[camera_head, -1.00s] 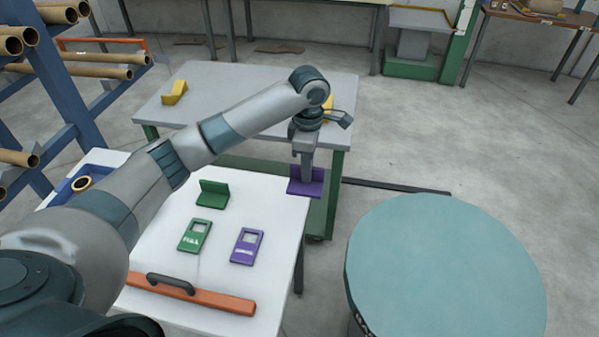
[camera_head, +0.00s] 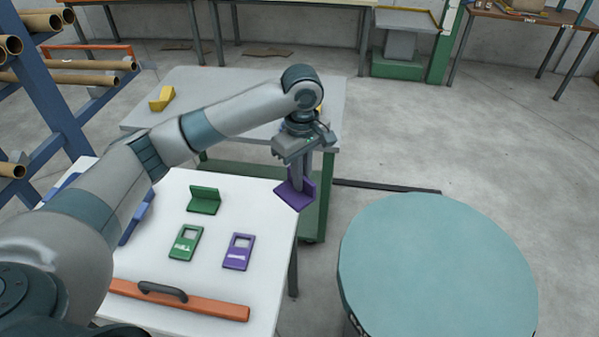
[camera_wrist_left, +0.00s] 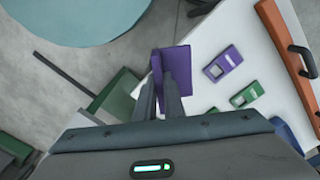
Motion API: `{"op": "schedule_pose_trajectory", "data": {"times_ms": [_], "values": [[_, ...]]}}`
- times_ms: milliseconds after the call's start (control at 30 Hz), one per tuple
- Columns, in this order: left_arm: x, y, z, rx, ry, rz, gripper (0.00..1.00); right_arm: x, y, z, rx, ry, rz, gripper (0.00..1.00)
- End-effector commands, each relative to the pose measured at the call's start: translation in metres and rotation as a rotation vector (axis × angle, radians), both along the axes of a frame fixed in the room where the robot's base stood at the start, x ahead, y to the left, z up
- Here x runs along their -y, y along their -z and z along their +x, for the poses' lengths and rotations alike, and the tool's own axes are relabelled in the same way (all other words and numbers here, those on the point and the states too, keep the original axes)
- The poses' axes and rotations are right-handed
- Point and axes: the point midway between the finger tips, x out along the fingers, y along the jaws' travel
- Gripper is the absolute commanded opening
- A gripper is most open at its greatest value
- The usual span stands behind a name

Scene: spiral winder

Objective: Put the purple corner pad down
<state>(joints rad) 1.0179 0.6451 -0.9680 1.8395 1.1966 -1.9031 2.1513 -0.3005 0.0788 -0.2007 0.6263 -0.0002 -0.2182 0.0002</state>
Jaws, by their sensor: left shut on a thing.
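The purple corner pad (camera_head: 296,195) is an L-shaped piece at the far right corner of the white table (camera_head: 150,310). My left gripper (camera_head: 298,180) is shut on it from above. In the left wrist view the pad (camera_wrist_left: 184,60) sits between the fingers (camera_wrist_left: 172,92), over the table's edge. I cannot tell whether the pad touches the tabletop. A green corner pad (camera_head: 204,200) stands on the white table to its left. My right gripper is not in view.
A purple tag (camera_head: 238,252), a green tag (camera_head: 186,243) and an orange bar with a dark handle (camera_head: 180,300) lie on the white table. A round teal-topped turntable (camera_head: 437,270) stands to the right. A grey table (camera_head: 220,90) stands behind.

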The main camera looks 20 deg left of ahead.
Motion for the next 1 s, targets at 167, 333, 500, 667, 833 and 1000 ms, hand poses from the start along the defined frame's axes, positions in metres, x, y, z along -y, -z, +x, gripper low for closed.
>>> {"op": "schedule_pose_trajectory", "data": {"times_ms": [167,333,500,667,833,1000], "values": [[0.013,-0.017,-0.046,0.002,0.462,0.003,0.00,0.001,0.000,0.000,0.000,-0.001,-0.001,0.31],[0.018,-0.025,-0.091,0.001,0.848,0.002,0.00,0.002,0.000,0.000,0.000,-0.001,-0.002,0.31],[0.018,-0.028,-0.119,0.000,1.081,-0.001,0.00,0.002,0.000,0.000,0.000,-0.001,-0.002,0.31],[0.018,-0.029,-0.128,-0.001,1.155,-0.001,0.00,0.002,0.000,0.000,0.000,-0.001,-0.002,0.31],[0.018,-0.029,-0.128,-0.001,1.157,-0.001,0.00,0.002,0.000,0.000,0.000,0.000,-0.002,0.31],[0.018,-0.029,-0.128,-0.001,1.156,-0.001,0.00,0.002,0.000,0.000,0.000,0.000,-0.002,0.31]]}}
